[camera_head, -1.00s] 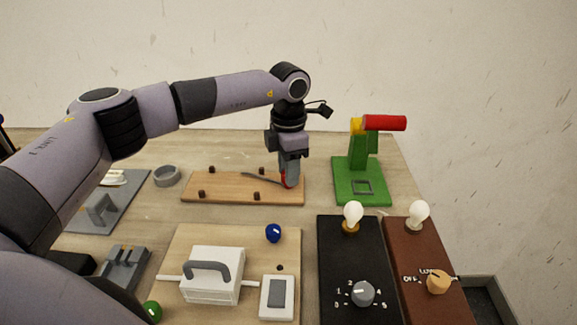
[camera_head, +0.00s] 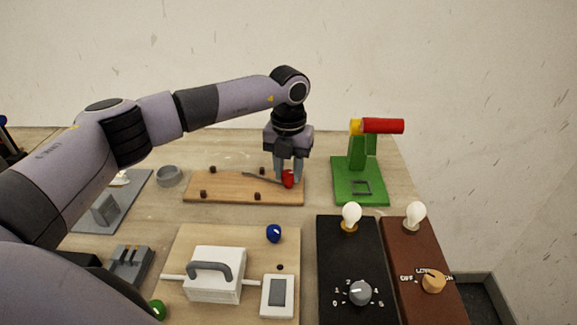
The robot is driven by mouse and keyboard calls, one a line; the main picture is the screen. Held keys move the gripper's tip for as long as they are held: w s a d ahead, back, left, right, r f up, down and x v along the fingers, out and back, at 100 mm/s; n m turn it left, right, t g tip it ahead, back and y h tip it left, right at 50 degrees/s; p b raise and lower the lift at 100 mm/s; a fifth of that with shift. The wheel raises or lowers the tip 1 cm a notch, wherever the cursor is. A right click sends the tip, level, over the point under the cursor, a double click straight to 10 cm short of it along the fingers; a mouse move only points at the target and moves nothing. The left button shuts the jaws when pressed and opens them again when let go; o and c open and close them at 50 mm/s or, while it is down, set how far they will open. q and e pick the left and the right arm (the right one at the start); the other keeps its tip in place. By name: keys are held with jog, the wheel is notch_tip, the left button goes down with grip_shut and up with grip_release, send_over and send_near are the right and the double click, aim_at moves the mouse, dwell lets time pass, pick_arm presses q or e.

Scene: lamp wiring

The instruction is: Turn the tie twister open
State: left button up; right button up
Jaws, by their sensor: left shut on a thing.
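The wooden board (camera_head: 230,189) lies at the back middle of the table, with several small dark pegs on it. At its right end is a red part (camera_head: 288,179), which seems to be the tie twister. A thin grey strip (camera_head: 262,178) runs from it to the left. My left gripper (camera_head: 289,180) points straight down over the board, its two fingers shut on the red part. The fingers hide some of the red part. My right gripper is not in view.
A green stand with a red handle (camera_head: 383,126) is close to the right. A black panel (camera_head: 340,255) and a brown panel (camera_head: 395,240), each with a bulb and a knob, are in front right. A white box (camera_head: 214,285) sits in front.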

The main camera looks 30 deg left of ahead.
aim_at(288, 173)
pick_arm(q)
jog(key=n+p, duration=0.1)
jog(key=n, duration=0.2)
jog(key=shift+r+n, duration=0.15)
jog(key=shift+n, duration=0.25)
jog(key=n, duration=0.3)
jog(key=shift+w+n+p, duration=0.1)
jog(key=shift+n+p, duration=0.2)
jog(key=shift+p, duration=0.1)
jog(key=n+p, duration=0.2)
jog(key=n, duration=0.4)
jog(key=shift+a, duration=0.1)
jog(key=shift+n, duration=0.3)
jog(key=o, duration=1)
jog(key=shift+o, duration=0.2)
jog(key=shift+r+b, duration=0.65)
jog(key=shift+r, duration=2.85)
jog(key=shift+f, duration=0.1)
